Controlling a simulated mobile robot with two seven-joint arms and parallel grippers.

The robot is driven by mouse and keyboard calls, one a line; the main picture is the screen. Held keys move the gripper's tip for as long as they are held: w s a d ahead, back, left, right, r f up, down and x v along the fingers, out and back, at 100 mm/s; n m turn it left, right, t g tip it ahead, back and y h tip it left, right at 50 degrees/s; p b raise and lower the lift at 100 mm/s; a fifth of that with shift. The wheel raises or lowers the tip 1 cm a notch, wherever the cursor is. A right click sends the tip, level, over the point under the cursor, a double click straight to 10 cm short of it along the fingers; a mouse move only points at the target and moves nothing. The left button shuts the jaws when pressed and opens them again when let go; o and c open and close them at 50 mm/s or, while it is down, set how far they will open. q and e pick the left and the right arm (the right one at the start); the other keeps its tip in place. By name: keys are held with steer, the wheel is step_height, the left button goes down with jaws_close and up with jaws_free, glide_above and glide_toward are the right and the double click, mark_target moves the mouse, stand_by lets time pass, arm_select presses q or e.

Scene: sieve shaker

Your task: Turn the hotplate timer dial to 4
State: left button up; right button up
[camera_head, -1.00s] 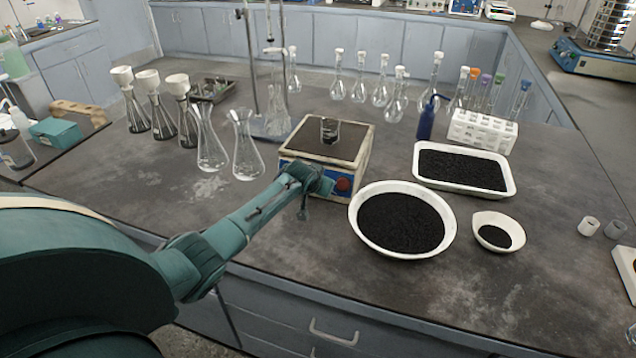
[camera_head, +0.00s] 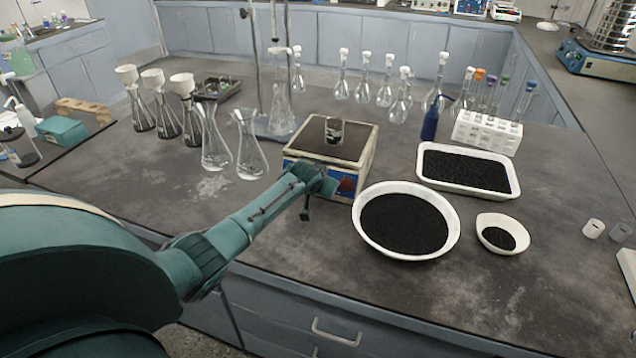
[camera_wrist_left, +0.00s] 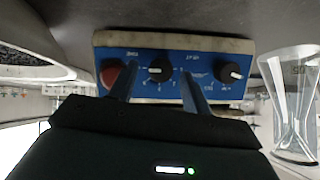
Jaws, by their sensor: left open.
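The hotplate (camera_head: 360,152) stands on the bench with a small glass beaker (camera_head: 334,130) on its dark top. My left gripper (camera_head: 324,182) is at its front, and the arm hides much of the blue panel. The left wrist view, upside down, shows the blue panel (camera_wrist_left: 140,57) with a red button (camera_wrist_left: 112,74), a middle black dial (camera_wrist_left: 160,68) and another black dial (camera_wrist_left: 231,72). The open fingers (camera_wrist_left: 158,84) straddle the middle dial in that view; contact cannot be told. White marks ring the dials, but I cannot read the labels or settings surely. My right gripper is out of view.
A white bowl of black grains (camera_head: 357,222) stands close right of the hotplate, with a white tray (camera_head: 518,190) behind it. Two empty conical flasks (camera_head: 248,150) stand close on the left. The bench front (camera_head: 300,255) is clear.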

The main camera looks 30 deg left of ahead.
arm_select(q)
steer(key=v, duration=1.2)
steer(key=shift+s+r, duration=0.2)
steer(key=shift+s, duration=0.15)
steer(key=s+d+f+m+g+h, duration=0.2)
steer(key=s+d+f, duration=0.5)
steer(key=s+d, duration=0.4)
steer(key=s+d+g, duration=0.2)
steer(key=s+d, duration=0.1)
steer(key=s, duration=0.8)
steer(key=s+d+g, duration=0.1)
steer(key=s+d, duration=0.2)
steer(key=s, duration=0.8)
steer(key=w+d+f+m+t+h, duration=0.1)
steer(key=w+d+f+t+h, duration=0.2)
steer(key=f, duration=0.7)
steer(key=w+d+t, duration=0.2)
steer(key=w+t, duration=0.1)
steer(key=shift+m, duration=0.3)
